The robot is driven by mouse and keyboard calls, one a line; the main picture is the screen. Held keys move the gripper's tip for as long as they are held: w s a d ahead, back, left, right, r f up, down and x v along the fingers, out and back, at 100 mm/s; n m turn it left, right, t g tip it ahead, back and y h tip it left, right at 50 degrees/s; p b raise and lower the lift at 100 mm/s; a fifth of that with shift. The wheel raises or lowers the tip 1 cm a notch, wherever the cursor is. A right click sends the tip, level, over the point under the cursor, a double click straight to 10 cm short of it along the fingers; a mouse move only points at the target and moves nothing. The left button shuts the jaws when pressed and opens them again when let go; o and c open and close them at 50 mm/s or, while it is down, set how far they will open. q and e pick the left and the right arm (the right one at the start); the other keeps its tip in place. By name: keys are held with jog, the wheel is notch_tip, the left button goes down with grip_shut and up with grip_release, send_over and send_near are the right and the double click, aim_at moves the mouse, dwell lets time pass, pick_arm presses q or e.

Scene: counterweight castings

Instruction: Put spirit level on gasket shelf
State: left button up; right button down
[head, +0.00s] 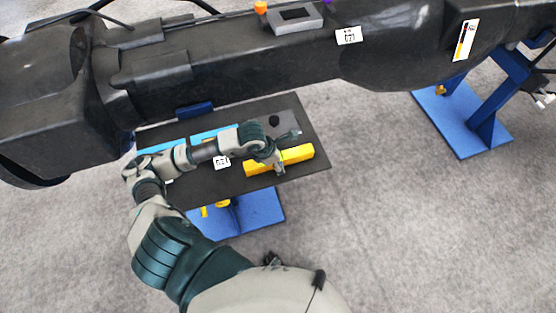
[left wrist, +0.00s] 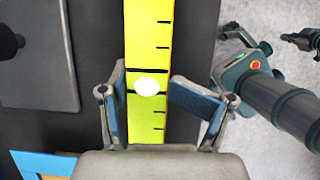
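The spirit level is a yellow bar (head: 297,156) with black marks, lying flat near the front edge of a dark board. In the left wrist view the level (left wrist: 149,45) runs up the middle, with a white oval on its face. My left gripper (head: 279,158) is over the level's middle. In the left wrist view its fingers (left wrist: 147,84) stand apart on both sides of the bar, with gaps visible, so it is open. No label tells me which surface is the gasket shelf.
The dark board (head: 316,163) also carries a grey plate with a black knob (head: 274,121) and blue strips (head: 215,133). A large black casting (head: 240,60) spans behind and above it, with a grey frame (head: 297,18) on top. Blue stands (head: 262,207) sit on grey floor.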

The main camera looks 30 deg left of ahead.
pick_arm(q)
jog(key=o, duration=0.4)
jog(key=shift+d, duration=0.2)
jog(key=shift+o, duration=0.9)
jog(key=shift+d, duration=0.15)
jog(key=shift+a, duration=0.55)
jog(key=shift+a+r, duration=0.15)
jog(key=v, duration=0.7)
jog(key=d+v, duration=0.1)
jog(key=v, duration=0.2)
jog(key=shift+s+a+r, duration=0.1)
jog(key=shift+r, duration=0.4)
jog(key=shift+s+a+r, duration=0.15)
jog(key=shift+a+r, duration=0.1)
jog(key=shift+a, duration=0.15)
pick_arm(e)
jog(key=shift+s+d+f, duration=0.15)
jog(key=shift+d+f, duration=0.05)
jog(key=shift+f, duration=0.15)
jog(key=shift+s, duration=0.1)
